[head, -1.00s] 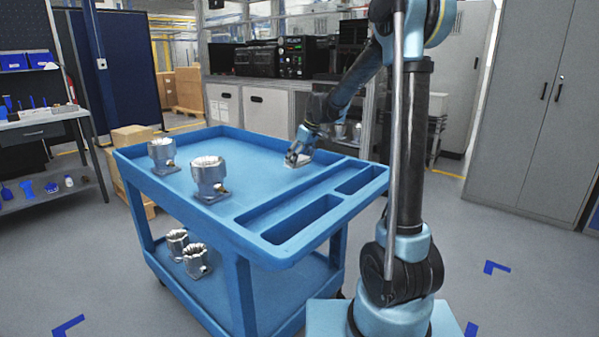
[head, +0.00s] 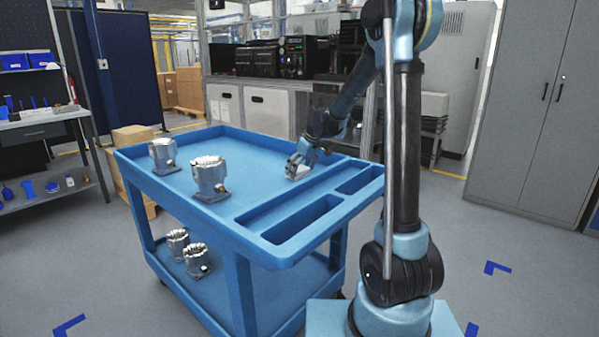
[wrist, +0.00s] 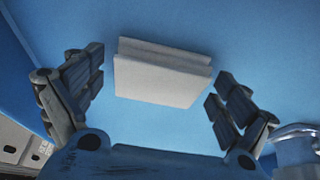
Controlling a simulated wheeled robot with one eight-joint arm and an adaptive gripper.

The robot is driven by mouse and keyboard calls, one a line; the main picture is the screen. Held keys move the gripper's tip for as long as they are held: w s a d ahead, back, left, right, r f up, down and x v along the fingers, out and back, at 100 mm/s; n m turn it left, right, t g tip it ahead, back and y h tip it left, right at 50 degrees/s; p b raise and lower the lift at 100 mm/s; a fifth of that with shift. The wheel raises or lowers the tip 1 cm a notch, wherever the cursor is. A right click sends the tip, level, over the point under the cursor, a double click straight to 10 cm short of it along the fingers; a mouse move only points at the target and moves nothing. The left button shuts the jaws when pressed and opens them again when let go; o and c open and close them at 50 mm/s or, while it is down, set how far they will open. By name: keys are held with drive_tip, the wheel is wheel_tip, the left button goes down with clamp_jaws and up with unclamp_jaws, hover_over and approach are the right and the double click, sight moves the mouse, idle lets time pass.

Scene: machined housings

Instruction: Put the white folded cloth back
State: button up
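The white folded cloth (wrist: 162,78) shows in the wrist view as a layered, pale rectangle against the blue tray. My gripper (head: 297,163) points down there. In the wrist view my gripper (wrist: 155,80) has its fingers spread wide, one on each side of the cloth, with blue gaps between them and the cloth. Whether the cloth lies flat on the tray is hard to tell.
Two metal housings (head: 162,156) (head: 209,178) stand on the cart's top tray at left. Two more (head: 178,244) (head: 197,261) are on its lower shelf. Recessed compartments (head: 300,218) line the tray's near right side. The tray's middle is clear.

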drive_tip(key=shift+r, duration=0.15)
drive_tip(key=v, duration=1.2)
drive_tip(key=shift+w, duration=0.1)
